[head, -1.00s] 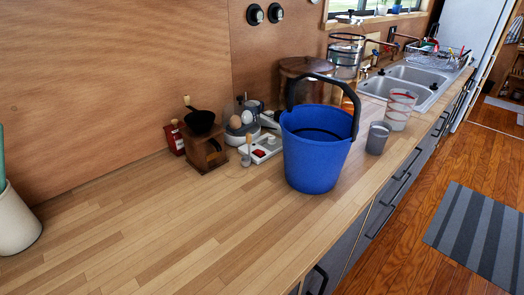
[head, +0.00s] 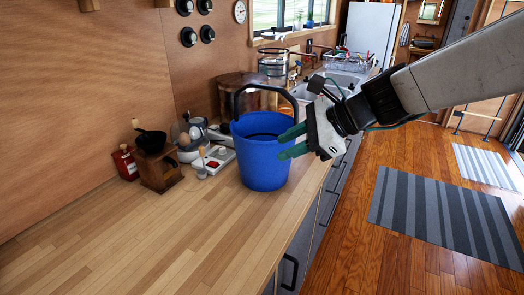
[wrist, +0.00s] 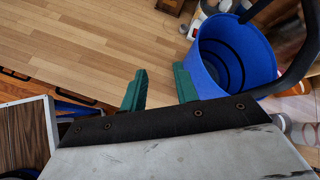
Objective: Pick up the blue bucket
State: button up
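The blue bucket (head: 262,160) stands upright on the wooden counter, with its black handle (head: 240,98) raised in an arch above the rim. My gripper (head: 292,142) comes in from the right, with its green fingers at the bucket's right side in the head view. In the wrist view the bucket (wrist: 235,58) is at the upper right and looks empty inside. There the fingers (wrist: 160,88) are spread apart with nothing between them. One finger is close to the bucket's wall; I cannot tell whether it touches.
The counter's front left part (head: 130,240) is clear.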

jog(key=w+a+f+m, duration=0.1)
jog(key=w+a+m, duration=0.1)
jog(key=w, duration=0.1)
jog(key=w+a+f+m+t, duration=0.1)
jog(key=w+a+f+m, duration=0.1)
jog(key=w+a+m, duration=0.1)
jog(key=w+a+f+m+t, duration=0.1)
jog(key=w+a+m, duration=0.1)
jog(key=w, duration=0.3)
jog(key=shift+a+f+y, duration=0.2)
jog(key=shift+f+y, duration=0.1)
grip_shut()
dwell(1.0)
